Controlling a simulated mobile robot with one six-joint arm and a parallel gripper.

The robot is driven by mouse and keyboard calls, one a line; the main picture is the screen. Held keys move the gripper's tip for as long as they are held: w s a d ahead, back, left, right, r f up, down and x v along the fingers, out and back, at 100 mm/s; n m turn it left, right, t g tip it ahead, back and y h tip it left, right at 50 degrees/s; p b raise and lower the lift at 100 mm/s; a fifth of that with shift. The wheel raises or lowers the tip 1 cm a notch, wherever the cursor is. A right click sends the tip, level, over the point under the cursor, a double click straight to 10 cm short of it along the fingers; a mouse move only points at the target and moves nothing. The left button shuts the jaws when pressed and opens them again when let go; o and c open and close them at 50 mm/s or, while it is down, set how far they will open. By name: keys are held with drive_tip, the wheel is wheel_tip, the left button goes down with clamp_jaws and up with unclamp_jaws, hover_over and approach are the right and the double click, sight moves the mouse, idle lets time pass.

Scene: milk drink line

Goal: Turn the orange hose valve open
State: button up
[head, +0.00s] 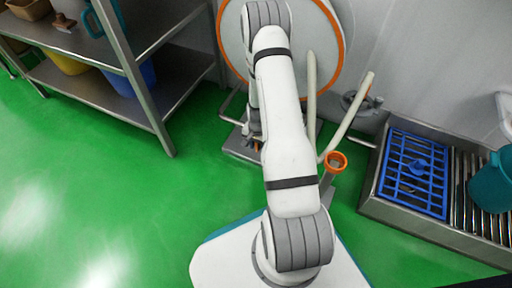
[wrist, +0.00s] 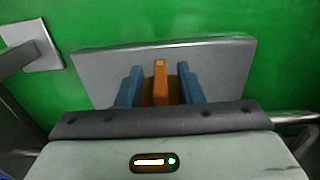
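The orange valve handle (wrist: 160,84) shows in the wrist view as a narrow upright bar in front of a grey metal plate (wrist: 228,68). My gripper (wrist: 158,74) has two blue fingers, one on each side of the handle. A gap shows between each finger and the handle, so the gripper is open around it and not pressing on it. In the head view my white arm hides most of the valve and gripper. Only a small orange bit (head: 257,147) shows beside the arm, low near the wall.
A pale hose (head: 345,118) hangs near an orange-rimmed holder (head: 336,160) right of my arm. A large orange-rimmed disc (head: 338,35) is behind. A metal drain stand with a blue rack (head: 412,172) is at right, a shelf (head: 150,95) at left. Green floor is clear at left.

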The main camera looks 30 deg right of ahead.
clamp_jaws()
drive_tip(key=shift+a, duration=0.35)
drive_tip(key=shift+d+r, duration=0.1)
drive_tip(key=shift+d, duration=0.25)
